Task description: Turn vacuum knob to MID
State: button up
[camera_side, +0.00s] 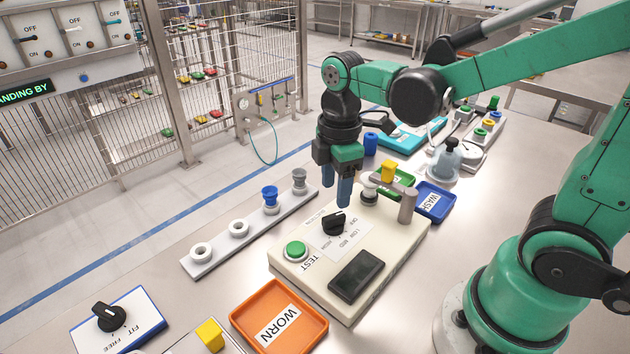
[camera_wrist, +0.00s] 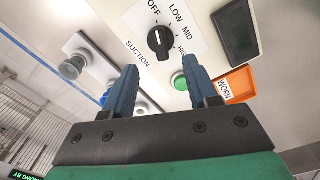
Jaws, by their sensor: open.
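The black vacuum knob (camera_side: 334,223) sits on a white label plate on the cream test box (camera_side: 400,255). In the wrist view the knob (camera_wrist: 160,42) shows a white pointer line aimed roughly at OFF; LOW, MID and HIGH are printed around its right side, with SUCTION to the lower left. My gripper (camera_side: 336,194) points down just above and behind the knob, its two blue fingers apart with nothing between them. In the wrist view my gripper's fingertips (camera_wrist: 160,68) lie below the knob and straddle its line. Contact with the knob is not visible.
A green TEST button (camera_side: 296,250) and a dark display (camera_side: 357,276) flank the knob. A grey post (camera_side: 407,206) stands at the box's far right corner. A cup rack (camera_side: 218,254) lies to the left, an orange WORN tray (camera_side: 279,314) in front, a blue WASH tray (camera_side: 433,201) behind.

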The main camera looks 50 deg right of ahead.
aim_at(334, 216)
jog(key=shift+f+n, duration=0.3)
jog(key=shift+f, duration=2.55)
grip_shut()
